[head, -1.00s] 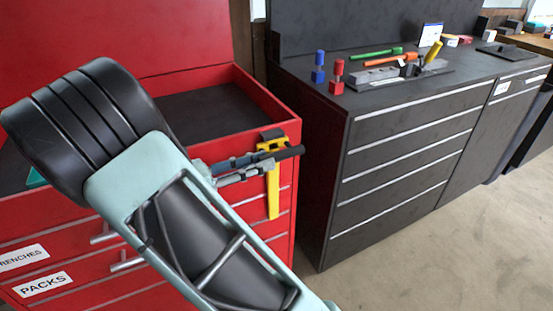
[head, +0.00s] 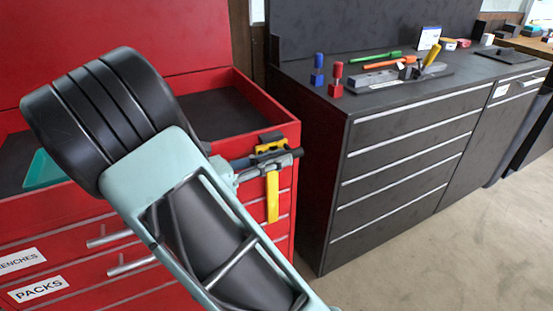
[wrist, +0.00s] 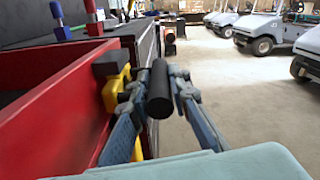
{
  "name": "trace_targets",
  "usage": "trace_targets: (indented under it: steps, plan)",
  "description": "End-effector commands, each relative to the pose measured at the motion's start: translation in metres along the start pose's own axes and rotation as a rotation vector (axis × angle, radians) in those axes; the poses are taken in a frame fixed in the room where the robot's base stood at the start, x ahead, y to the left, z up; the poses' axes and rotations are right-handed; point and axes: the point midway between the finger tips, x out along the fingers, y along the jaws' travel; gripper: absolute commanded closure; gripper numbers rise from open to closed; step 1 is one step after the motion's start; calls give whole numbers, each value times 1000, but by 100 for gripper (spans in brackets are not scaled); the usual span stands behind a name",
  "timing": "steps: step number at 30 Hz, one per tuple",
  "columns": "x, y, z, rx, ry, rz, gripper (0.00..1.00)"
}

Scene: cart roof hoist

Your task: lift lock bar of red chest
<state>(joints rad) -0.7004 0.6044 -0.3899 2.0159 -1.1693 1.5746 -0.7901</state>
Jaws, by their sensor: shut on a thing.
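The red chest (head: 262,112) stands at left with its lid up. At its right front corner is a yellow lock bar (head: 272,198), an upright strip under a yellow bracket with a black block. A black cylindrical grip (wrist: 160,90) sticks out there. My gripper (head: 284,161) has reached this grip from the left in the head view. In the wrist view its two fingers lie on either side of the grip and are shut on it. The fingers hide part of the grip and bracket in the head view.
A dark workbench (head: 408,150) stands close at right, with a red post (head: 336,78), a blue post (head: 317,72) and tools on top. Floor (head: 450,260) at right is clear. Carts (wrist: 262,30) stand farther off.

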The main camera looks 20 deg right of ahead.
Motion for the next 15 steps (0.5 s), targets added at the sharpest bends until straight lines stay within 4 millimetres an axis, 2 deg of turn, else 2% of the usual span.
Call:
trace_targets:
  steps: [8,15]
  plan:
    - [0,0,1,0,0,0,100]
    - [0,-2,11,1,-1,0,100]
